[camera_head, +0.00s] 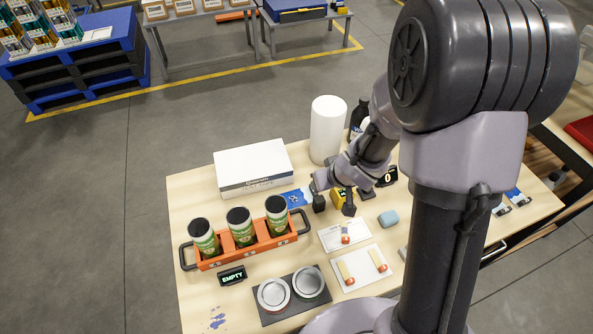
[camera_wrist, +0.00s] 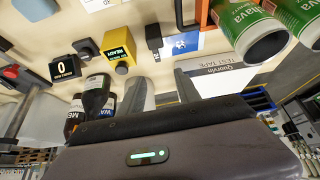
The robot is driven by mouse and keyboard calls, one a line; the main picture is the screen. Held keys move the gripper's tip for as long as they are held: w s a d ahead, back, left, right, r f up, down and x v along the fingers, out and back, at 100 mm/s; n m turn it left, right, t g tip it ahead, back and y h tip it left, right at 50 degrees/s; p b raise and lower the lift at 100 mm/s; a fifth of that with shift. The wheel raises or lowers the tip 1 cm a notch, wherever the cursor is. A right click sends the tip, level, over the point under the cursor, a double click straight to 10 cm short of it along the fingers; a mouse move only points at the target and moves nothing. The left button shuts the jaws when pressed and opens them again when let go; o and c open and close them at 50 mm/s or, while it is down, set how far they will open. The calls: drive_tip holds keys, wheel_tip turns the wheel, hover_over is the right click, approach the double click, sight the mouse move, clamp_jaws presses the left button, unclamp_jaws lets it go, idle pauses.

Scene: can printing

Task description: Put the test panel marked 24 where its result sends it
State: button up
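A blue panel with a white mark (camera_head: 296,198) lies flat on the table, left of my gripper; it also shows in the wrist view (camera_wrist: 182,43). I cannot read a 24 on any panel. In the wrist view the fingertips (camera_wrist: 120,44) stand either side of a yellow device (camera_wrist: 119,45) with a lit display. More blue-and-white panels (camera_head: 516,196) lie at the table's right, partly hidden by my arm.
An orange rack (camera_head: 243,256) holds three green cans. An EMPTY sign (camera_head: 232,275) stands in front. A white box (camera_head: 252,165) and white roll (camera_head: 327,130) stand behind. A counter (camera_wrist: 62,68) reads 0. White cards (camera_head: 360,268), a blue sponge (camera_head: 388,218) and tins (camera_head: 274,295) sit nearer.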

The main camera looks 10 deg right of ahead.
drive_tip(key=b, duration=0.5)
approach(296, 196)
drive_tip(key=d, duration=0.1)
drive_tip(key=w+d, duration=0.1)
drive_tip(key=d, duration=0.1)
drive_tip(key=w+d, duration=0.1)
drive_tip(key=d, duration=0.1)
drive_tip(key=shift+f, duration=0.35)
drive_tip(key=x, duration=0.1)
drive_tip(key=b+x, duration=0.1)
drive_tip(key=x, duration=0.1)
drive_tip(key=b+x, duration=0.1)
drive_tip(key=x, duration=0.1)
drive_tip(key=shift+d+f, duration=0.15)
drive_tip(key=shift+d, duration=0.1)
drive_tip(key=shift+w, duration=0.1)
drive_tip(key=shift+c, duration=1.1)
clamp_jaws()
